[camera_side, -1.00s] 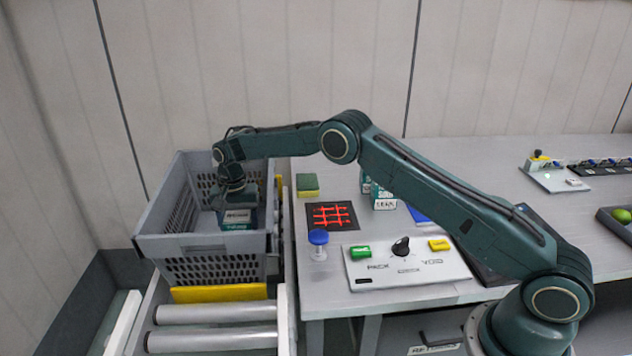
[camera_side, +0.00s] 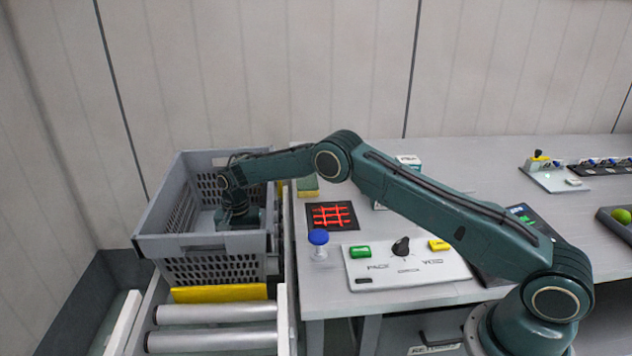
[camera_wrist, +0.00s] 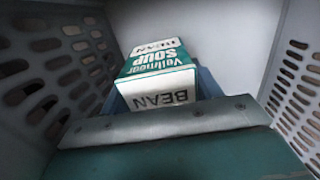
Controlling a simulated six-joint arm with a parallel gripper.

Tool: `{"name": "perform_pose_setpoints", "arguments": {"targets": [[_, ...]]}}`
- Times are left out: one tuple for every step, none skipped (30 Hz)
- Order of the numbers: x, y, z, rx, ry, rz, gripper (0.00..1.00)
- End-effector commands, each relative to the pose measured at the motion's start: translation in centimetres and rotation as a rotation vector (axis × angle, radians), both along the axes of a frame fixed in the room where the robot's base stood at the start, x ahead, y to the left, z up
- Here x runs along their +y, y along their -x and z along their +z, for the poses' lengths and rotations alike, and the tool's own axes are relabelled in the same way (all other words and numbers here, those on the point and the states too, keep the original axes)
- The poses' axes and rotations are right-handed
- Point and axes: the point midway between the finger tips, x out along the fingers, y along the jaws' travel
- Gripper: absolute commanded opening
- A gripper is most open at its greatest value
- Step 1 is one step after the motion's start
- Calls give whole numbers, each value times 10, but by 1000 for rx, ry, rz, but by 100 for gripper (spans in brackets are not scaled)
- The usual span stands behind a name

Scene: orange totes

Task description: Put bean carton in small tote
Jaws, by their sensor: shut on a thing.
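The bean carton (camera_wrist: 157,72) is teal and white with "BEAN" and "SOUP" printed on it, seen in the wrist view. My gripper (camera_wrist: 165,95) is shut on it, with blue-grey finger edges showing beside it. In the side view my gripper (camera_side: 238,220) is down inside the grey slotted tote (camera_side: 208,246), below its rim. The carton is hidden there by the gripper and the tote wall. The tote's slotted walls also show on both sides in the wrist view (camera_wrist: 300,75). I cannot tell whether the carton touches the tote floor.
The tote stands at the left by a roller conveyor (camera_side: 215,313) with a yellow stop bar (camera_side: 220,293). On the bench are a blue knob (camera_side: 318,238), a button panel (camera_side: 405,268), a red-grid pad (camera_side: 332,215), a green-yellow sponge-like block (camera_side: 307,187) and a partly hidden carton (camera_side: 408,161).

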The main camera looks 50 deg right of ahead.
Motion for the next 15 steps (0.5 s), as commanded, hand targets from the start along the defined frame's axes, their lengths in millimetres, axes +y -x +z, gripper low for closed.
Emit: {"name": "perform_pose_setpoints", "arguments": {"targets": [[0, -1, 1, -2, -1, 0, 33], [0, -1, 1, -2, -1, 0, 33], [0, -1, 1, -2, -1, 0, 33], [0, -1, 1, -2, -1, 0, 33], [0, 0, 1, -1, 0, 0, 33], [0, 0, 1, -1, 0, 0, 33], [0, 0, 0, -1, 0, 0, 33], [0, 0, 0, -1, 0, 0, 33], [0, 0, -1, -1, 0, 0, 33], [0, 0, -2, 0, 0, 0, 65], [0, 0, -2, 0, 0, 0, 71], [0, 0, -2, 0, 0, 0, 73], [0, 0, -2, 0, 0, 0, 73], [0, 0, -2, 0, 0, 0, 73], [0, 0, -2, 0, 0, 0, 73]]}}
